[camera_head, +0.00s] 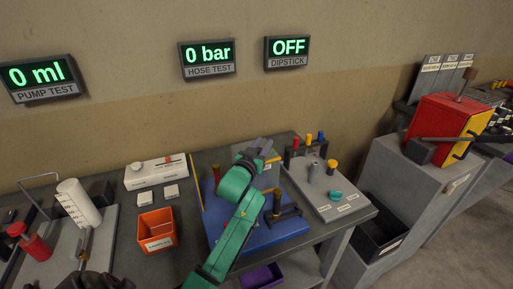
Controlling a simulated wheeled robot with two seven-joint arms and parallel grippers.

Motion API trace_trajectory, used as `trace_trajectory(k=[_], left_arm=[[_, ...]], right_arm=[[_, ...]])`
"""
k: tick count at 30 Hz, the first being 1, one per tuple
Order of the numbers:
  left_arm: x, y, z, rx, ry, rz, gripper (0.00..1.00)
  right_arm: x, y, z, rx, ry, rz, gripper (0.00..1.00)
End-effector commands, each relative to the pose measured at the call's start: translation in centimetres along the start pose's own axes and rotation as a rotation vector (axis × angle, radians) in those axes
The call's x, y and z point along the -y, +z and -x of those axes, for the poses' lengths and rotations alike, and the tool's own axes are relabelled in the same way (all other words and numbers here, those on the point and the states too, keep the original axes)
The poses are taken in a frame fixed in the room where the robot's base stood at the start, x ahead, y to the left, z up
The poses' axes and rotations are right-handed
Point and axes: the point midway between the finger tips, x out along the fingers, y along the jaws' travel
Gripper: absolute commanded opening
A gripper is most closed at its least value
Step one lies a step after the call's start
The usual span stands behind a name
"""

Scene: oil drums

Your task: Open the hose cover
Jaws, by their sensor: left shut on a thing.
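The blue hose test board (275,236) lies on the grey bench in the middle of the view. My teal left arm reaches over it from the bottom. My left gripper (262,152) is at the board's far part, shut on a small part there that I take to be the hose cover; the wrist and fingers hide most of it. Yellow bits show beside the fingers. A brass-coloured fitting with a black handle (282,211) stands on the board, right of my arm. A thin red upright piece (216,174) stands left of it.
An orange bin (157,231) and a white device (155,171) stand left. A grey board (328,188) with coloured knobs is right of the blue board. A red and yellow box (446,124) stands far right. The wall display (207,56) reads 0 bar, HOSE TEST.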

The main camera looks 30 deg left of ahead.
Motion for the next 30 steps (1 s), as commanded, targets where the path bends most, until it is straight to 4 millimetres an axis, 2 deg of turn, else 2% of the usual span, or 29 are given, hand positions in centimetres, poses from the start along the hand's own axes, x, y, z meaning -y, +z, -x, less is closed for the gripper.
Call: trace_trajectory(k=[6,7,9,21,26,30], left_arm=[[-0.1,0.1,0.0,0.001,0.003,0.004,0.00],[-0.1,0.1,0.0,0.001,0.003,0.004,0.38],[-0.1,0.1,0.0,0.001,0.003,0.004,0.63],[-0.1,0.2,0.6,0.002,0.002,0.003,0.63],[-0.1,0.3,2.9,0.002,0.002,0.003,0.63],[-0.1,0.5,6.1,0.003,0.002,0.003,0.63]], right_arm=[[0.2,0.9,0.0,0.013,-0.003,-0.001,0.63],[0.2,1.0,0.0,0.014,-0.003,-0.001,0.63],[0.4,1.0,0.0,0.015,-0.006,-0.002,0.63],[1.0,0.8,-0.2,0.012,-0.014,-0.006,0.63],[1.0,0.7,-0.7,0.010,-0.013,-0.005,0.63],[0.9,0.7,-1.3,0.009,-0.011,-0.005,0.63]])
